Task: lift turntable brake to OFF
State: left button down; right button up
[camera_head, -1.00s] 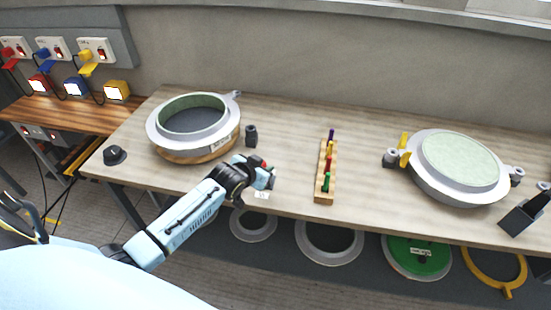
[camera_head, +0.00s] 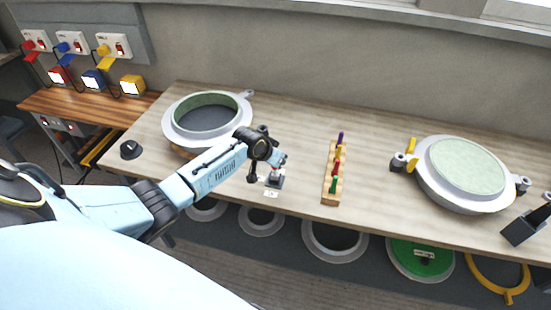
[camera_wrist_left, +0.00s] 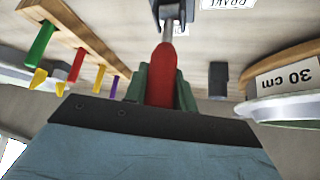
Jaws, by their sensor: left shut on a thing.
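The brake lever has a red handle (camera_wrist_left: 162,75) on a metal rod that rises from a grey base. In the head view the base (camera_head: 275,182) stands at the table's front edge, behind a small white label (camera_head: 271,193). My left gripper (camera_head: 280,159) is above this base. In the left wrist view the gripper (camera_wrist_left: 160,88) is shut on the red handle, with green fingers on both sides of it. The handle is mostly hidden in the head view. The turntable (camera_head: 182,152) carries a grey ring mould (camera_head: 232,128) at the left.
A wooden rack (camera_head: 331,188) with coloured pegs stands right of the lever. A round mould with a pale green top (camera_head: 466,165) lies farther right. A black knob (camera_head: 131,149) is at the table's left end. Bare tabletop lies behind the rack.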

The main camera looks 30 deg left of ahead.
pick_arm(q)
jog(key=c, duration=1.1)
grip_release()
jog(key=shift+w+f, duration=0.1)
jog(key=shift+c, duration=0.2)
jog(key=shift+s+r, duration=0.3)
jog(key=shift+r, duration=0.15)
jog(key=p+v, duration=0.2)
jog(key=v, duration=1)
jog(key=shift+s+r, duration=0.15)
